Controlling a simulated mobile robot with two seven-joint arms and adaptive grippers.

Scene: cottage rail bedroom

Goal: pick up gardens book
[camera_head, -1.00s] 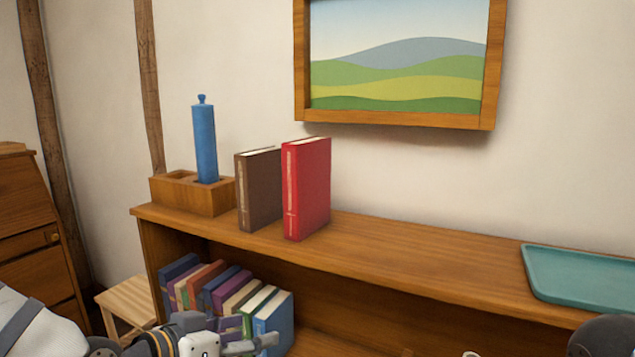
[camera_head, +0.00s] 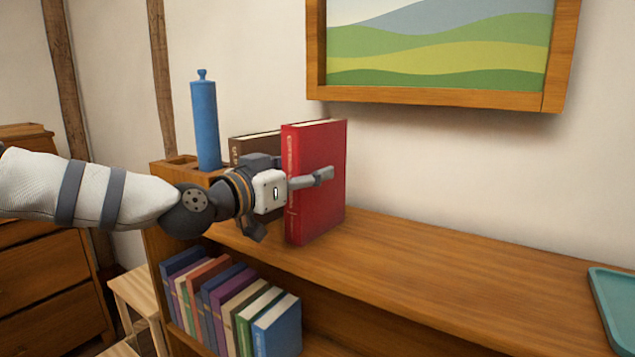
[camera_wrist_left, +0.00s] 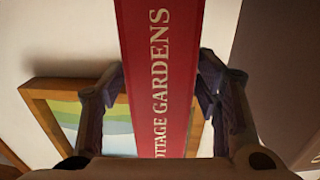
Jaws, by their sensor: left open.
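The gardens book is the red book (camera_head: 318,185), standing upright on the top of the wooden shelf unit (camera_head: 430,265). Its spine (camera_wrist_left: 160,75) fills the middle of the left wrist view, where "GARDENS" reads. My left gripper (camera_head: 300,195) is at the book, open, with one finger in front of the red cover. In the left wrist view the fingers (camera_wrist_left: 160,95) stand on either side of the spine. I cannot tell whether they touch it. A brown book (camera_head: 255,145) stands just left of the red one, partly hidden by my gripper. My right gripper is out of view.
A wooden box (camera_head: 175,170) holds a blue cylinder (camera_head: 205,125) to the left. Several books (camera_head: 232,310) fill the lower shelf. A teal tray (camera_head: 615,300) lies at the right. The shelf top between the red book and the tray is clear. A framed picture (camera_head: 440,97) hangs above.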

